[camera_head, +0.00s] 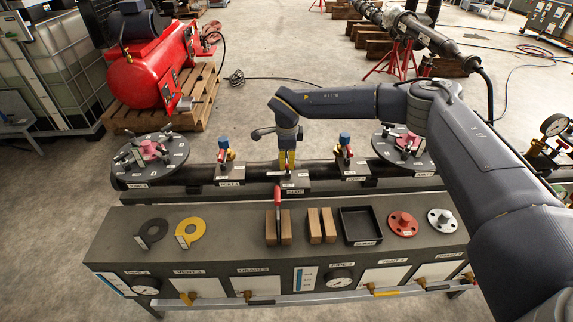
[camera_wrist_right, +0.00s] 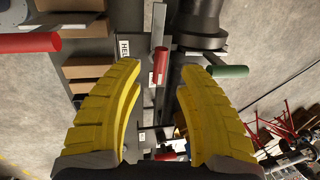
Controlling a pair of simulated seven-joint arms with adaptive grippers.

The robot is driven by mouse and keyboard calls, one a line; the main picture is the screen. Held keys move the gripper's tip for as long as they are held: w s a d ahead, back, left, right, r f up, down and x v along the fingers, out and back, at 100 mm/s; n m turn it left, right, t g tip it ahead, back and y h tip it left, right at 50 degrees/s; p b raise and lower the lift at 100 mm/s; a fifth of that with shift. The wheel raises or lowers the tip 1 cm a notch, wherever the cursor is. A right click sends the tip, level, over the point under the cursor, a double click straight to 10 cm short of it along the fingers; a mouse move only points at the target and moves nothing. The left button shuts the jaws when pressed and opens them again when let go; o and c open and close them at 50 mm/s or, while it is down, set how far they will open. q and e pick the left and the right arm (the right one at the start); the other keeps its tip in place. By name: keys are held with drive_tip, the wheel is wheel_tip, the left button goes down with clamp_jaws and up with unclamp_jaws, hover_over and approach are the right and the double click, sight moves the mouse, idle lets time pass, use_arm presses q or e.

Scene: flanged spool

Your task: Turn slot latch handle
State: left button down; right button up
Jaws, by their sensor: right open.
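My right gripper (camera_head: 287,168) reaches down over the middle of the dark spool (camera_head: 255,172), its yellow fingers pointing at the central labelled block. In the right wrist view the gripper (camera_wrist_right: 168,75) is open, with wide space between its yellow fingers. A short red handle (camera_wrist_right: 160,66) shows between and beyond the fingertips, and no contact is visible. I cannot tell for certain that it is the slot latch handle. In the head view the fingers hide most of the block's top. My left gripper is not in view.
A longer red handle (camera_head: 277,197) rises by wooden blocks (camera_head: 286,228) on the bench. A green handle (camera_wrist_right: 228,71) lies right of the fingers. The bench also holds rings, a black tray (camera_head: 346,232) and flanges.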

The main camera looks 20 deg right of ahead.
sight(287, 165)
drive_tip(key=shift+w+f, duration=0.15)
drive_tip(key=shift+f, duration=0.75)
drive_tip(key=shift+w+f, duration=0.15)
drive_tip(key=shift+f, duration=0.75)
drive_tip(key=shift+c, duration=0.5)
clamp_jaws()
drive_tip(key=shift+d, duration=0.1)
